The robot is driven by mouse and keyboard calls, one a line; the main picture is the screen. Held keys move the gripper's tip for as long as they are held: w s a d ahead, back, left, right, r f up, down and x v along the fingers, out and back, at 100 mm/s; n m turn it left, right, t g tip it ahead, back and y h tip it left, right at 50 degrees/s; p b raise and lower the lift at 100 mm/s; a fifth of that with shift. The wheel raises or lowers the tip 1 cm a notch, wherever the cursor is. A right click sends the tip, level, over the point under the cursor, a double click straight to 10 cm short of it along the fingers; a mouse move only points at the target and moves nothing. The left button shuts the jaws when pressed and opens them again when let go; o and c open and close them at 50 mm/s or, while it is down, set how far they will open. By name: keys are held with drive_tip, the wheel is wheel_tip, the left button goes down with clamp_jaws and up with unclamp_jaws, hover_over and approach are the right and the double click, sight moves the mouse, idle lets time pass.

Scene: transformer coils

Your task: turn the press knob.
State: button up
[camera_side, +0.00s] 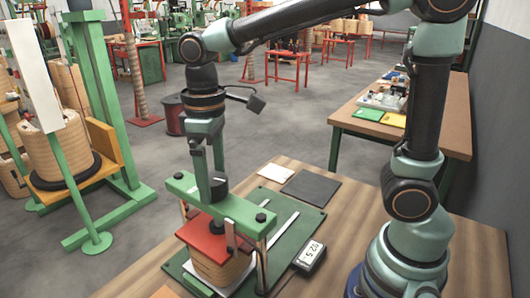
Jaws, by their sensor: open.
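The press stands on the wooden bench, with a green crossbar (248,217) on metal posts. Its black press knob (219,188) sits on top of the crossbar, near the middle. Under the crossbar, a red plate (203,238) lies on a tan wound coil (220,270). My gripper (210,182) points down at the knob with its jaws open. One finger reaches down on the knob's left side and the other ends close to the knob's top. I cannot tell whether either finger touches the knob.
A dark pad (311,188) and a pale card (276,173) lie behind. A green stand (100,100) with a large coil (57,148) is at left. The bench is clear at front right.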

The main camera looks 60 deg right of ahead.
sight(213, 178)
drive_tip(key=c, duration=1.3)
drive_tip(key=shift+m, duration=1.1)
drive_tip(key=shift+c, duration=0.4)
drive_tip(key=o, duration=1.4)
drive_tip(key=shift+r, duration=0.15)
wheel_tip(213, 178, up, 12)
drive_tip(key=shift+f, duration=0.1)
